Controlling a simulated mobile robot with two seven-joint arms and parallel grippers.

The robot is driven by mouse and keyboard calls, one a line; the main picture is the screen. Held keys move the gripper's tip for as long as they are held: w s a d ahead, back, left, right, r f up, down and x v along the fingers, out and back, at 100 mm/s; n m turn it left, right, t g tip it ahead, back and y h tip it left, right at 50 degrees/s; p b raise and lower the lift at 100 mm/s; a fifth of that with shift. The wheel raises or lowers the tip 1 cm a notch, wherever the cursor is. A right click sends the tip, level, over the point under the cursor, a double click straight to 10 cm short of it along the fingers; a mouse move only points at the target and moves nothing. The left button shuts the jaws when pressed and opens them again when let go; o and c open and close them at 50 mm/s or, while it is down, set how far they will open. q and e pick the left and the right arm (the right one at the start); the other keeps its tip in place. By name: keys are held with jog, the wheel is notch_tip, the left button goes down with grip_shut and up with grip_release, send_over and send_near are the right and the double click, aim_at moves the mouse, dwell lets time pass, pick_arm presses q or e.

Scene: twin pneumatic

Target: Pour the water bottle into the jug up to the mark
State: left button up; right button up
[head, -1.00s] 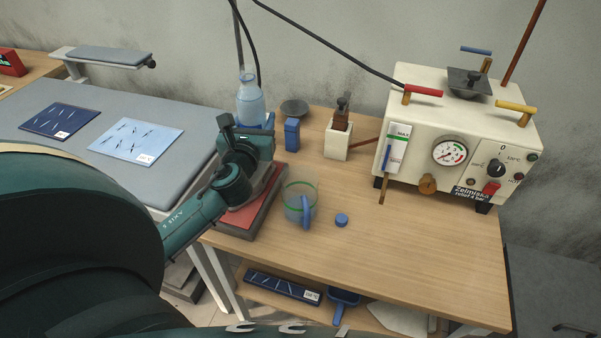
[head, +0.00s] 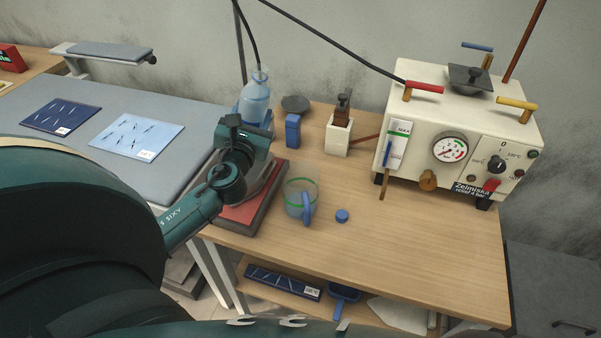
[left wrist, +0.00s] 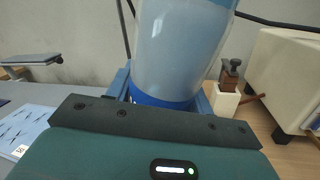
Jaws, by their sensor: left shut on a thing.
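The clear, bluish water bottle (head: 256,97) is in my left gripper (head: 254,120), above the back left of the wooden table, with its top leaning slightly right. The left wrist view shows the bottle (left wrist: 180,45) between the blue fingers, with a blue band at its bottom. My left gripper is shut on it. The clear jug (head: 301,191) stands upright on the table, in front and to the right of the gripper. It has a green band and a blue handle; I see no clear water level in it. My right gripper is not in view.
A blue cap (head: 341,215) lies right of the jug. A red-topped pad (head: 250,207) lies under my left wrist. A blue box (head: 292,131) and a cream holder (head: 338,135) stand behind. The cream machine (head: 452,135) fills the back right. The front right tabletop is clear.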

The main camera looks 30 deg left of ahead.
pick_arm(q)
jog(key=m, duration=0.2)
jog(key=r+m+t, duration=0.1)
jog(key=m, duration=0.1)
jog(key=shift+a+r, duration=0.2)
jog(key=shift+s+a+f+m+t+h+b, duration=0.1)
jog(key=shift+a+f+m+t+h+b, duration=0.15)
jog(key=shift+m+b, duration=0.3)
jog(key=shift+m, duration=0.25)
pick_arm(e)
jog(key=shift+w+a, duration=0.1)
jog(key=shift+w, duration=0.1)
pick_arm(q)
jog(key=shift+a+m, duration=0.15)
jog(key=shift+m, duration=0.15)
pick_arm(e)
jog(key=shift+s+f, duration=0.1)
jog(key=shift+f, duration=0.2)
pick_arm(q)
jog(key=shift+f+b, duration=0.1)
jog(key=shift+b, duration=0.3)
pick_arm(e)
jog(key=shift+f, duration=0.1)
